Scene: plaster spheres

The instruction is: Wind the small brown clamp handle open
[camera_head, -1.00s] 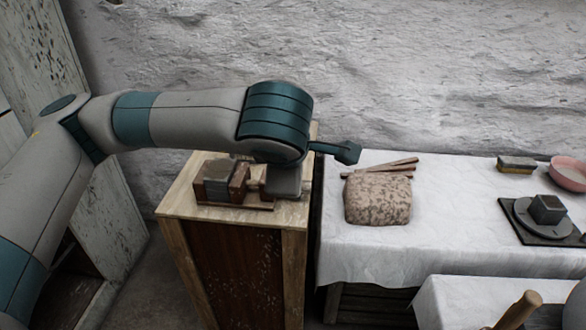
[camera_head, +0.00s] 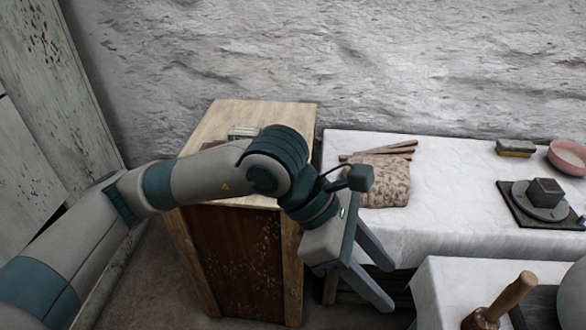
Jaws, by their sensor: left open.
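The small brown clamp handle cannot be made out; my left arm crosses in front of the wooden cabinet top (camera_head: 225,115) where the clamp stands. Only a small pale grey piece (camera_head: 242,132) shows above the arm there, and I cannot tell whether it belongs to the clamp. My left gripper (camera_head: 387,285) is open and empty, its two fingers pointing down and right. It is off the cabinet's right side, in front of the white-covered table, clear of the clamp area. My right gripper is not in view.
The white-covered table (camera_head: 460,165) carries a speckled block (camera_head: 385,182), sticks (camera_head: 395,148), a sponge-like block (camera_head: 515,148), a pink bowl (camera_head: 568,155) and a dark turntable board (camera_head: 510,205). A lower white table (camera_head: 440,285) with a mallet (camera_head: 500,302) stands at front right.

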